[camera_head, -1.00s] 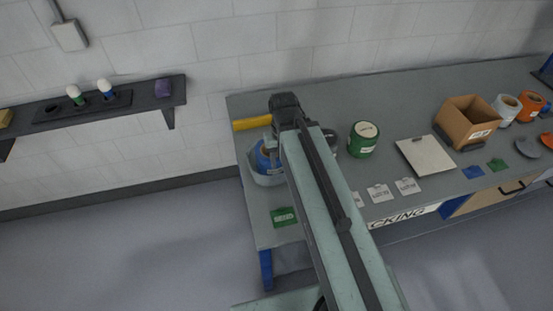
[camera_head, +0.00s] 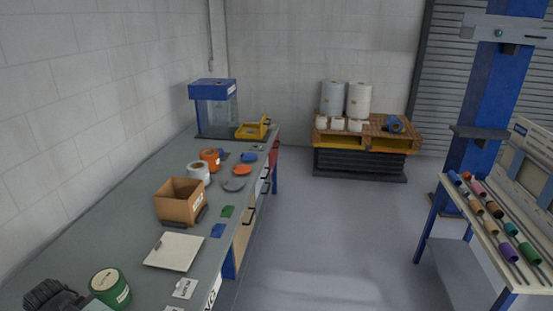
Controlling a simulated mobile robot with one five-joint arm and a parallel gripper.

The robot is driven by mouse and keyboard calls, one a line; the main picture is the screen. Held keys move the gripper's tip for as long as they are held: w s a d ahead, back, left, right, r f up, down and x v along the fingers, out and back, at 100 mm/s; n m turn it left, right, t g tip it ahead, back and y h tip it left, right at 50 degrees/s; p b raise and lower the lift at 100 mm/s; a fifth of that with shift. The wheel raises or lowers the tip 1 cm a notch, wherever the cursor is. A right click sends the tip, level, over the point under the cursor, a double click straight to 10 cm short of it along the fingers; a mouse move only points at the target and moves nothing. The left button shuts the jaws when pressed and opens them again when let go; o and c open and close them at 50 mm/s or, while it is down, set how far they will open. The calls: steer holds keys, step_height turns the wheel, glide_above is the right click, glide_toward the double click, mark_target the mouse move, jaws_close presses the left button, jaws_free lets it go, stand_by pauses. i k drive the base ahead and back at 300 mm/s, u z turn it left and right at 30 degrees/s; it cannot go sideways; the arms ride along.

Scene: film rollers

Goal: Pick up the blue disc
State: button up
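A flat blue disc (camera_head: 249,157) lies on the grey bench at its far end, near the front edge. An orange disc (camera_head: 242,170) and a grey disc (camera_head: 234,184) lie in front of it on the bench. The dark end of my arm, with my gripper (camera_head: 45,293), shows at the bottom left corner, far from the blue disc and beside a green roll (camera_head: 110,288). Its fingers cannot be made out.
A cardboard box (camera_head: 180,203), a white roll (camera_head: 199,173) and an orange roll (camera_head: 210,159) stand on the bench (camera_head: 140,220). A yellow tool (camera_head: 252,130) and a blue-topped case (camera_head: 214,105) stand beyond. Open floor (camera_head: 330,240) lies right of the bench.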

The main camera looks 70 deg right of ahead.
mark_target(250, 157)
steer(key=z, duration=2.85)
steer(key=i, duration=6.05)
